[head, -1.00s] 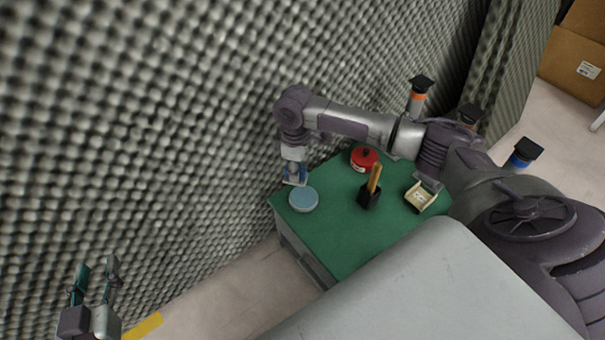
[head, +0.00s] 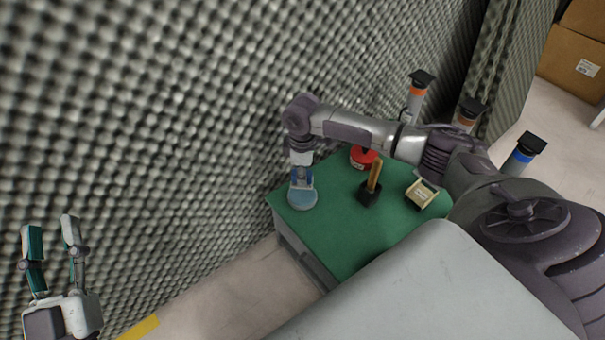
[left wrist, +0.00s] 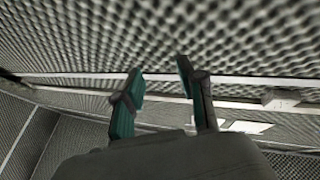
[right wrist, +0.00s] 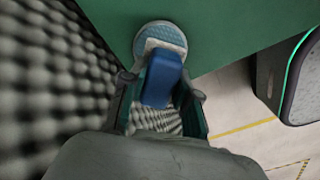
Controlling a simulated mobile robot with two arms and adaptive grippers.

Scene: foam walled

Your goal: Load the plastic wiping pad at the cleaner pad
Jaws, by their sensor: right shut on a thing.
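A blue block-shaped piece, which I take for the plastic wiping pad (right wrist: 160,84), is held between the fingers of my right gripper (right wrist: 162,92). In the head view my right gripper (head: 301,182) points down at a round light-blue disc, likely the cleaner pad (head: 303,201), near the table's left corner. The disc also shows in the right wrist view (right wrist: 160,34), just beyond the blue piece. I cannot tell whether the piece touches it. My left gripper (head: 52,224) is open and empty at the lower left, away from the table; its spread fingers show in the left wrist view (left wrist: 158,78).
The green table (head: 335,235) also bears a red round container (head: 362,158), a black holder with a wooden handle (head: 370,190) and a small cream box (head: 421,194). A grey foam wall (head: 150,120) stands close behind. The table's front is clear.

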